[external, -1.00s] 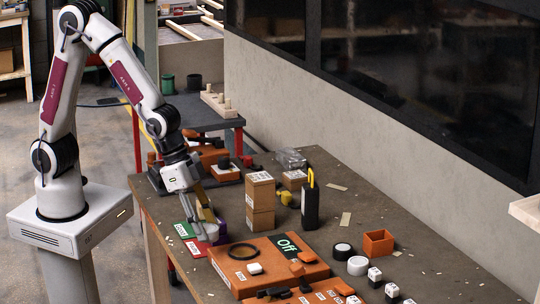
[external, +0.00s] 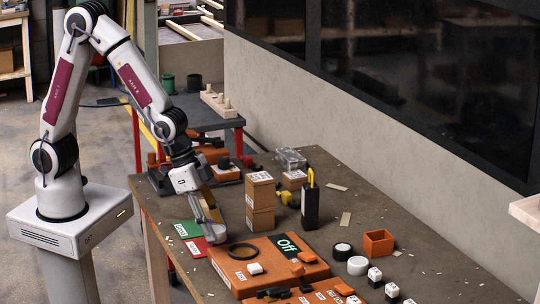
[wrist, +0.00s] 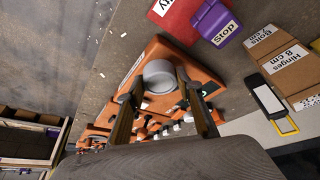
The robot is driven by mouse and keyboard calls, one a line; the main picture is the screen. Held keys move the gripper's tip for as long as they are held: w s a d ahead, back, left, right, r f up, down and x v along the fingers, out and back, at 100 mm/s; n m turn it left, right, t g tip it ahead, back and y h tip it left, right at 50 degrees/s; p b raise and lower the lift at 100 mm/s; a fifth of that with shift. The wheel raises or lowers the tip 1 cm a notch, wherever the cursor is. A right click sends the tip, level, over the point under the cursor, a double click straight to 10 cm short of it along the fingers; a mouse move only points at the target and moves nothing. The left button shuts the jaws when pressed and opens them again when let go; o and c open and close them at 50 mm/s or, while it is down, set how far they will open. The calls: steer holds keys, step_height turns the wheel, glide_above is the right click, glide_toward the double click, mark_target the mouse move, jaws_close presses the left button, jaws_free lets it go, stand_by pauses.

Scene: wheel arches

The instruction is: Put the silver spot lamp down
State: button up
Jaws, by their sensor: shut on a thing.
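The silver spot lamp (wrist: 158,76) is a short grey cylinder between my fingertips in the wrist view. My gripper (wrist: 163,98) is shut on it. In the external view the lamp (external: 216,234) is at my gripper (external: 211,220), beside the back left corner of the orange panel (external: 234,284). In the wrist view the lamp overlaps a corner of that panel (wrist: 200,68). I cannot tell whether its underside touches anything.
A red card (external: 195,248) and a green card (external: 187,230) lie left of the lamp. A purple box (wrist: 213,22) is near it in the wrist view. Stacked cartons (external: 260,202) and a black case with a yellow handle (external: 310,208) stand behind. A black ring (external: 243,251) lies on the panel.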

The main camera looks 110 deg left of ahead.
steer(key=w+a, duration=0.3)
steer(key=w, duration=0.1)
steer(key=w+a+r+n, duration=0.1)
steer(key=w+a, duration=0.3)
steer(key=w+a+r+n+y, duration=0.1)
steer(key=w+a, duration=0.3)
steer(key=w, duration=0.1)
steer(key=shift+w+a+r, duration=0.1)
steer(key=shift+a+r, duration=0.1)
step_height(320, 180, up, 6)
steer(key=n, duration=0.1)
glide_above(323, 241)
steer(key=s, duration=0.1)
steer(key=r, duration=0.2)
steer(key=shift+s+d+r+n+y, duration=0.25)
steer(key=shift+r+n+y, duration=0.05)
steer(key=shift+r, duration=0.1)
steer(key=shift+f, duration=0.1)
step_height(323, 241, down, 14)
stand_by(0.4)
steer(key=shift+f, duration=0.1)
steer(key=shift+f, duration=1.85)
